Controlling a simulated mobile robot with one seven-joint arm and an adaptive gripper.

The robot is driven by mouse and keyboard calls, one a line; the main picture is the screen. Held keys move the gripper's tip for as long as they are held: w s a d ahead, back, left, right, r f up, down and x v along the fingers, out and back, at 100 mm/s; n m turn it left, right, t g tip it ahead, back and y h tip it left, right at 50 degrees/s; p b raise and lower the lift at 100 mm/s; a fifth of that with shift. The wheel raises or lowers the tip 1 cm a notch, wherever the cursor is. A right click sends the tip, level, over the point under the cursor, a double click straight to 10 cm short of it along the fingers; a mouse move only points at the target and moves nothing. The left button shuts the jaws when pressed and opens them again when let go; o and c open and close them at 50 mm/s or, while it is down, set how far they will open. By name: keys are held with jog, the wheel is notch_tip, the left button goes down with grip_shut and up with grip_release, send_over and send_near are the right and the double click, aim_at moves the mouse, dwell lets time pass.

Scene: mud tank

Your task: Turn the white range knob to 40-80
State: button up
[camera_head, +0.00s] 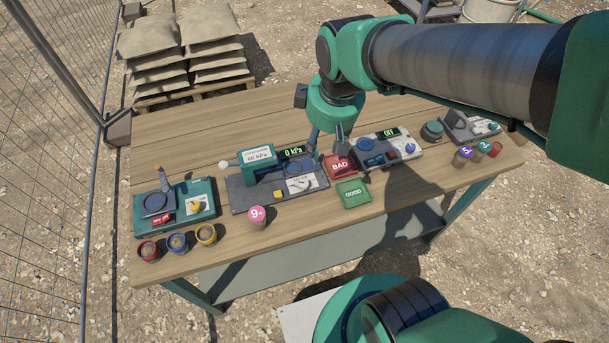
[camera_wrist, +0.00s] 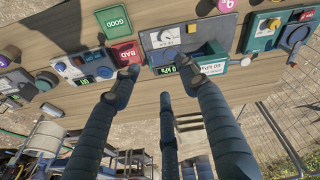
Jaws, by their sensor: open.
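The white range knob (camera_head: 300,184) sits on a white label plate on the grey middle station, and the plate also shows in the wrist view (camera_wrist: 166,36). Its pointer setting is too small to read. The station's green display (camera_head: 293,151) reads 0 kPa, beside a teal block (camera_head: 258,157) labelled 60 kPa. My gripper (camera_head: 327,148) is open and empty, above the back right of this station, apart from the knob. In the wrist view its spread dark fingers (camera_wrist: 158,74) point toward the station, with the knob beyond them.
A red BAD tray (camera_head: 340,167) and a green GOOD tray (camera_head: 352,194) lie right of the station. A switch station (camera_head: 388,149) stands further right and a teal station (camera_head: 175,207) at left. A pink-topped jar (camera_head: 257,216) stands in front. Bare wood is free behind.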

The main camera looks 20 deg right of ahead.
aim_at(305, 183)
jog(key=w+a+f+n+g+p, duration=0.1)
jog(key=w+f+n+p, duration=0.1)
jog(key=f, duration=0.4)
jog(key=w+a+f+n+g+p, duration=0.1)
jog(key=w+f+n+g+p, duration=0.1)
jog(key=w+f+n, duration=0.2)
notch_tip(305, 183, down, 2)
jog(key=shift+w+n, duration=0.3)
jog(key=shift+w, duration=0.1)
notch_tip(305, 183, down, 14)
jog(key=b, duration=0.2)
jog(key=shift+r+b, duration=0.1)
jog(key=shift+b, duration=0.2)
grip_shut()
